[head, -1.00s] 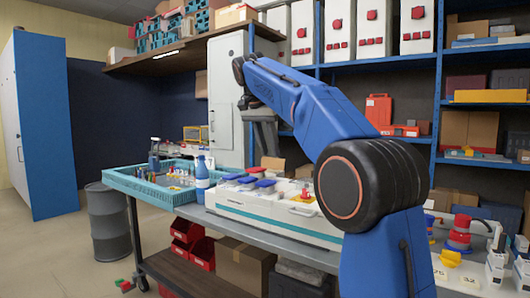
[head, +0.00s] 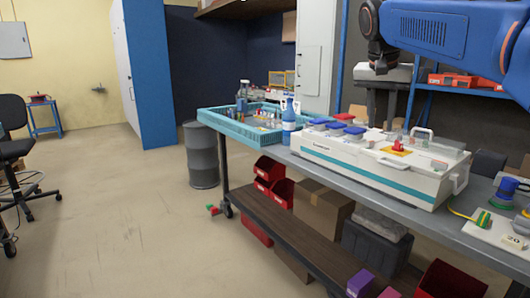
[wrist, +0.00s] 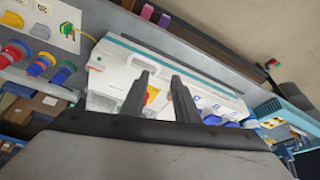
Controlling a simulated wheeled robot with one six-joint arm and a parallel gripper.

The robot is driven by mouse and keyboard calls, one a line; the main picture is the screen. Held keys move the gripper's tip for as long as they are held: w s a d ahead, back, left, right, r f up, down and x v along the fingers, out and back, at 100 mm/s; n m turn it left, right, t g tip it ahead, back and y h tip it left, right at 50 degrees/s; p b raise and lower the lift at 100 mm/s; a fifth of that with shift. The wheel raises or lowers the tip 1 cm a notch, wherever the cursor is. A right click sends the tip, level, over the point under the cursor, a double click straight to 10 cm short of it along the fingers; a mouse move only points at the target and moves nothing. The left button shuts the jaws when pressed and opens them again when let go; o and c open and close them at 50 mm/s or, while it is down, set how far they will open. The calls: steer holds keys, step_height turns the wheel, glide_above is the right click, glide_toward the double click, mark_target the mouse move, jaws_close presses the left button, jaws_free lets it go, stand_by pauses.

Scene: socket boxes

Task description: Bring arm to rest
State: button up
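My blue arm (head: 450,35) reaches in from the upper right of the head view. My gripper (wrist: 160,76) shows in the wrist view with its two dark fingers apart. Nothing is between the fingers; the white socket box (wrist: 113,80) lies beyond them, with a red and yellow part in line with the gap. In the head view the white box (head: 370,182), with a teal stripe, stands on the workbench, and the gripper hangs above and behind it, apart from it. Blue sockets (head: 337,124) sit on the box's left part.
A teal crate (head: 222,124) and a blue spray bottle (head: 289,122) stand left of the box on the bench (head: 440,218). Red bins (head: 268,170) and a cardboard box (head: 325,208) are on the lower shelf. A grey barrel (head: 202,155) stands nearby.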

steer(key=s+a+f+n+t+y, duration=0.1)
steer(key=s+f+n, duration=0.6)
steer(key=s+f, duration=2.3)
step_height(320, 180, down, 2)
steer(key=shift+s+a+f+t+y, duration=0.2)
steer(key=shift+a+t+y, duration=0.1)
steer(key=shift+a+y, duration=0.4)
steer(key=shift+d, duration=0.1)
